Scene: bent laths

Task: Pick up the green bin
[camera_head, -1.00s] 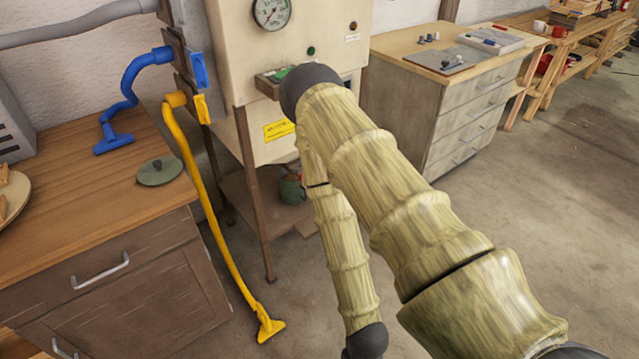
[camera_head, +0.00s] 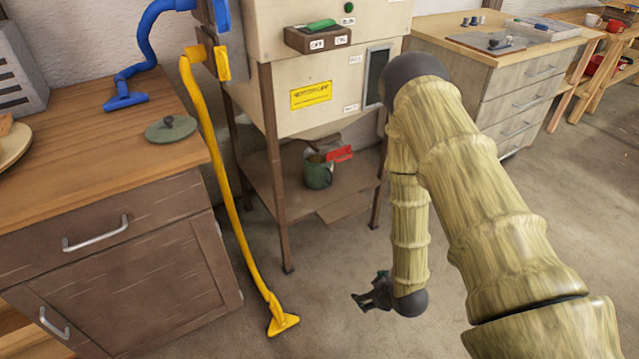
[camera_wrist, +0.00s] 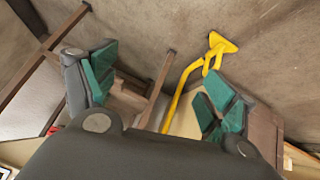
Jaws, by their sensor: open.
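A small green container (camera_head: 318,172), the only bin-like green thing I see, stands upright on the low wooden shelf under the machine. Something brownish shows at its top, and a red piece is beside its rim. My gripper (camera_head: 368,297) hangs low over the floor, in front and to the right of the shelf, apart from the container. In the wrist view my gripper (camera_wrist: 160,90) is open, its two teal-padded fingers wide apart with nothing between them. I cannot make out the green container in the wrist view.
The shelf (camera_head: 270,190) is framed by the machine's thin legs. A yellow hose (camera_head: 222,180) runs down to the floor at its left, beside a wooden cabinet (camera_head: 130,270) with a green lid (camera_head: 171,128) on top. Drawers (camera_head: 530,95) stand at right. Floor in front is bare.

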